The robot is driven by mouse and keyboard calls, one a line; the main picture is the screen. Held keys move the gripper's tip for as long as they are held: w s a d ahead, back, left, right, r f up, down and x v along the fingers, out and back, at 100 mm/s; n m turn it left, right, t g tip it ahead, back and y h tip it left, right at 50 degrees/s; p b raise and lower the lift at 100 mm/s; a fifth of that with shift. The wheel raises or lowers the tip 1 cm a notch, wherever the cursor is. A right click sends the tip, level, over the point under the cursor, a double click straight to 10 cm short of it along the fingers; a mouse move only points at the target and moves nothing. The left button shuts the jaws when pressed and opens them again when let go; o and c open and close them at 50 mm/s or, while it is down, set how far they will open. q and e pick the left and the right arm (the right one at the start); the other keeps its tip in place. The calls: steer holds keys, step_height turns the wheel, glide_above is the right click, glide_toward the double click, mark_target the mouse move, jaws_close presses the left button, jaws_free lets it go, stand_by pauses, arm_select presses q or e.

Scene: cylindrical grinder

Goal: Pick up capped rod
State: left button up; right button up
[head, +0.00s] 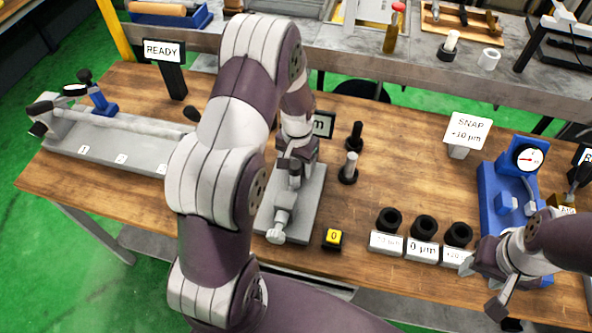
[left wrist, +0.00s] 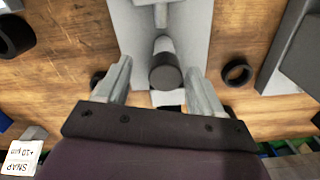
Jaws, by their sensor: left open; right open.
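In the left wrist view a light rod with a dark round cap (left wrist: 165,74) lies between my left fingers over a pale grey plate. My left gripper (left wrist: 160,85) is open, with one finger on each side of the capped end; I see no clear contact. In the head view my left gripper (head: 295,160) is over the grey fixture (head: 305,205), and my arm hides much of that area; the capped rod cannot be made out there. My right gripper (head: 492,285) is open and empty near the table's front right edge.
A silver post (head: 350,165) and a black post (head: 355,136) stand right of the fixture. Black rings (head: 424,226) sit behind labelled blocks. A blue gauge stand (head: 512,190) is at right, and a long grey bench fixture (head: 115,138) at left.

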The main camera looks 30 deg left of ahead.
mark_target(295, 175)
arm_select(q)
steer(key=f, duration=0.1)
steer(key=f+p, duration=0.1)
steer(key=f, duration=0.2)
steer(key=shift+s+a+f, duration=0.15)
steer(key=shift+s+a, duration=0.05)
steer(key=shift+a, duration=0.05)
steer(key=shift+f, duration=0.5)
steer(key=shift+r, duration=0.1)
jaws_close()
steer(key=shift+w, duration=0.1)
